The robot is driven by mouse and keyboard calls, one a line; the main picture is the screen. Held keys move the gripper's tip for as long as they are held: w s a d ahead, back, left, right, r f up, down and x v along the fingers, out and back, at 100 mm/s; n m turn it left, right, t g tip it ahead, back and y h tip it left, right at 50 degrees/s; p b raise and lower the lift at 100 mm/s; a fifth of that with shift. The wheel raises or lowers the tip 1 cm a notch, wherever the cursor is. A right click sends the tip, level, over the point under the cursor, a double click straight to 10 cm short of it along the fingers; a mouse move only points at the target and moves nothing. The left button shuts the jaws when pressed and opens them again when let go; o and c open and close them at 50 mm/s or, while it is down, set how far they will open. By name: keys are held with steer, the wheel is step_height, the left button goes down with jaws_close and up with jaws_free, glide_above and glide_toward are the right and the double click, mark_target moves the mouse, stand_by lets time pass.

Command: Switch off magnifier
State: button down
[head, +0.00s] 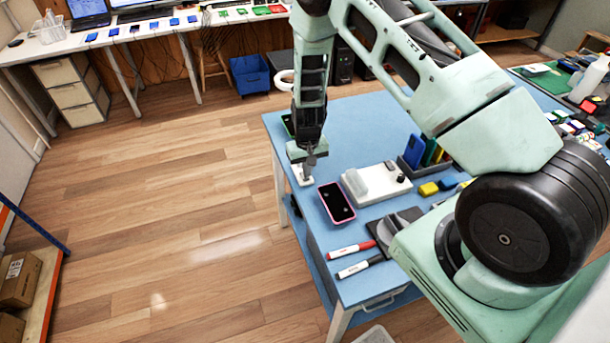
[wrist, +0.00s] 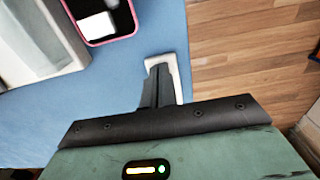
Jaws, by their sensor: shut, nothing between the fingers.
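My gripper (head: 309,170) points straight down at the left edge of the blue table, with its fingers shut and nothing between them. In the wrist view its dark fingertips (wrist: 160,72) are over a small white block (wrist: 181,75), which also shows in the head view (head: 300,177). The fingers hide part of this block, and I cannot tell whether they touch it. I cannot tell for sure which thing is the magnifier, and no switch or lit lamp can be made out.
A red marker (head: 351,249) and a black marker (head: 360,266) lie nearer the front.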

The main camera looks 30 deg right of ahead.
steer(key=shift+f+b, duration=0.8)
steer(key=shift+f, duration=0.2)
stand_by(0.4)
steer(key=shift+r, duration=0.1)
step_height(320, 180, up, 7)
steer(key=p, duration=0.4)
stand_by(0.4)
stand_by(0.5)
